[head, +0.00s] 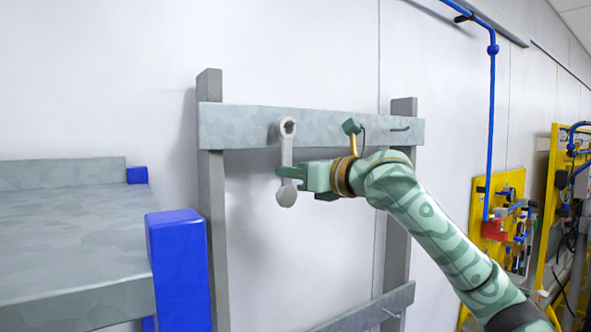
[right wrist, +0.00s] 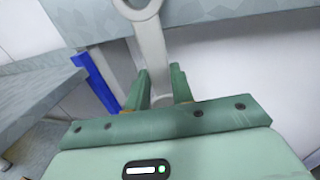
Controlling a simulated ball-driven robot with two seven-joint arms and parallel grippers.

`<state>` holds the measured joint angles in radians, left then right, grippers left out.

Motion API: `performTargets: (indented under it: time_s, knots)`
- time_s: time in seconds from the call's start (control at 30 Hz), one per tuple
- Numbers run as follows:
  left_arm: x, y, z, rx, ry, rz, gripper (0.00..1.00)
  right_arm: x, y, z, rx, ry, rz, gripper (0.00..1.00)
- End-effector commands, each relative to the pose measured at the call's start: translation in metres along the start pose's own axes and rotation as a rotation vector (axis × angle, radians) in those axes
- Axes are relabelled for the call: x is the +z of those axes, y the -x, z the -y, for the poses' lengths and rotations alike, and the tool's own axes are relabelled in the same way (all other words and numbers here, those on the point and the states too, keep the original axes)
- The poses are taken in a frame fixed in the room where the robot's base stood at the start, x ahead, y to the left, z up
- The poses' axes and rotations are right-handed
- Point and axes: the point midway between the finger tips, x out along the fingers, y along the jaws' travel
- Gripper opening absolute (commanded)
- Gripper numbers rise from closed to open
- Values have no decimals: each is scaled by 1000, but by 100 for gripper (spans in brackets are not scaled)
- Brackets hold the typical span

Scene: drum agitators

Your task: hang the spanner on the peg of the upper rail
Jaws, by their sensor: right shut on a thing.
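The grey spanner (head: 286,155) hangs upright in my right gripper (head: 289,178), its ring end up in front of the upper rail (head: 345,127) and its other end below the fingers. My right gripper is shut on the spanner's shaft. In the right wrist view the spanner (right wrist: 151,48) stands between the two green fingers (right wrist: 160,90), with its ring at the top edge. A thin peg (head: 400,129) sticks out of the upper rail near its right end, to the right of the spanner and apart from it. I cannot tell whether another peg is behind the ring. My left gripper is not in view.
Grey posts (head: 209,180) carry the upper rail and a lower rail (head: 365,308). A grey bench (head: 70,240) with a blue leg (head: 178,265) stands at the left. Yellow panels (head: 500,205) and a blue pipe (head: 491,120) are at the right.

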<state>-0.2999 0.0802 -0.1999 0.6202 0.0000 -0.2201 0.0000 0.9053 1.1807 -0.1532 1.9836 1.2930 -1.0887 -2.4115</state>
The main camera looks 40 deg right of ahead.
Motion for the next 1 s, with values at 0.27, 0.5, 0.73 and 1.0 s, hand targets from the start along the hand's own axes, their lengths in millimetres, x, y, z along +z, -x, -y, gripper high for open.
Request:
performTargets:
  time_s: [0.27,0.5,0.73,1.0]
  knots:
    - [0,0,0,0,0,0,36,0,0,0,0,0,1,0]
    - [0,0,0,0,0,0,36,0,0,0,0,0,1,45]
    - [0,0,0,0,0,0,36,0,0,0,0,0,-1,49]
    - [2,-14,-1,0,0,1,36,-4,21,2,-5,5,0,49]
